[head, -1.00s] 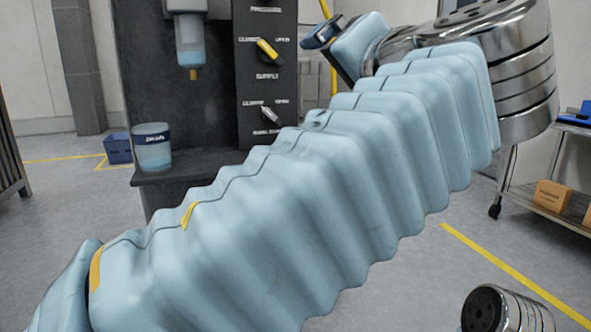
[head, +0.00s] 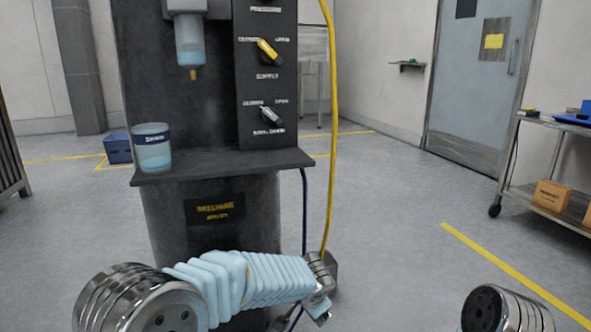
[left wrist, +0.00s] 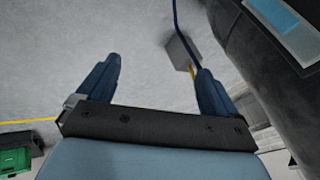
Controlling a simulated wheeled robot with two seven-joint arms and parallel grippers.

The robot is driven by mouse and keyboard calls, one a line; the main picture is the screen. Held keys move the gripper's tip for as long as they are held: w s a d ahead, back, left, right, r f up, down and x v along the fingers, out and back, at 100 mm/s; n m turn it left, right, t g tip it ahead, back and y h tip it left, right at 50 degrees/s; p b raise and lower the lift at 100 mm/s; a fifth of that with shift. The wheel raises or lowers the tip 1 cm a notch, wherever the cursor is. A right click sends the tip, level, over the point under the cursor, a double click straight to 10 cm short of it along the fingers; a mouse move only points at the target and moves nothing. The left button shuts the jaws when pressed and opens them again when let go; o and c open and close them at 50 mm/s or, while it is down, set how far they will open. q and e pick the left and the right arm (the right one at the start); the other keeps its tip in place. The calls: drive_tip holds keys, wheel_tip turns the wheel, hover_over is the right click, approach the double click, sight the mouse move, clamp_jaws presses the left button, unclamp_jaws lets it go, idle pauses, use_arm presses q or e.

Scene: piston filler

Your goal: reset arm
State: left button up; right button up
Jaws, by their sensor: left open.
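My left arm is folded low in front of the filler machine (head: 215,130), its light blue sleeve reaching right from a steel joint. Its far end, with the left gripper, is at the lower middle of the head view, where the fingers are hard to make out. In the left wrist view the left gripper (left wrist: 160,66) has two dark blue fingers spread apart with nothing between them, over grey floor. My right gripper is not in view.
A clear cup (head: 152,150) stands on the machine's shelf (head: 225,164) below left of the nozzle (head: 190,45). A yellow hose (head: 332,120) hangs right of the machine. A cart (head: 550,190) stands at the right. The floor between them is free.

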use_arm(q)
drive_tip(key=s+a+f+n+g+h, duration=0.1)
drive_tip(key=s+a+f+n+g, duration=0.2)
drive_tip(key=s+f, duration=0.4)
drive_tip(key=s+a+f+n+h, duration=0.15)
drive_tip(key=s+a+f, duration=0.3)
drive_tip(key=f, duration=0.55)
drive_tip(key=s+a+f+n+g+h, duration=0.1)
drive_tip(key=s+a+f+n+g, duration=0.2)
drive_tip(key=s+f, duration=0.4)
drive_tip(key=s+a+f+n, duration=0.5)
drive_tip(key=s, duration=0.4)
wheel_tip(320, 180, up, 12)
drive_tip(key=p, duration=1.3)
drive_tip(key=shift+d+r, duration=0.15)
drive_tip(key=shift+d, duration=0.05)
